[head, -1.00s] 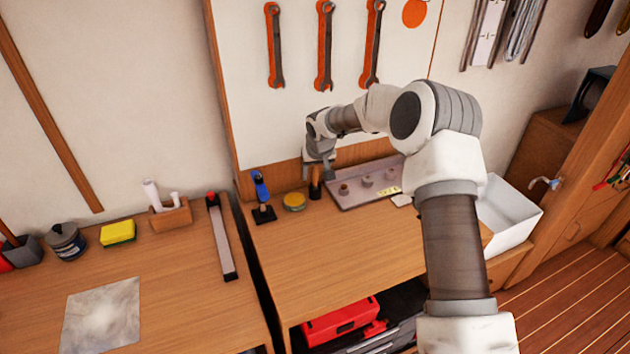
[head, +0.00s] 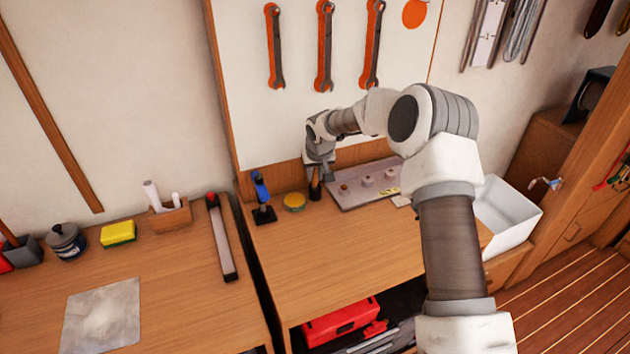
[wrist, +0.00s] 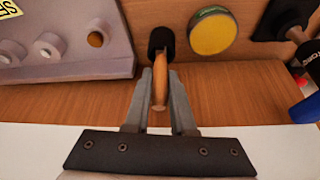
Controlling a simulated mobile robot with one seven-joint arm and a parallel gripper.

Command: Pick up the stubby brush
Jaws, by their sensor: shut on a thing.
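The stubby brush (head: 315,193) stands upright on the right-hand bench by the back wall, with its dark end down and its wooden handle up. In the wrist view the brush (wrist: 159,85) has its tan handle between the two grey fingers, and its dark end shows beyond them. My gripper (wrist: 161,95) is shut on the handle. In the head view my gripper (head: 316,174) is above the bench and hides the upper part of the brush.
A yellow-lidded tin (head: 294,202) stands just left of the brush, and a blue-handled tool (head: 262,195) stands farther left. A grey tray with knobs (head: 350,201) lies close on the right. A white bin (head: 508,220) stands at the bench's right end. The bench front is clear.

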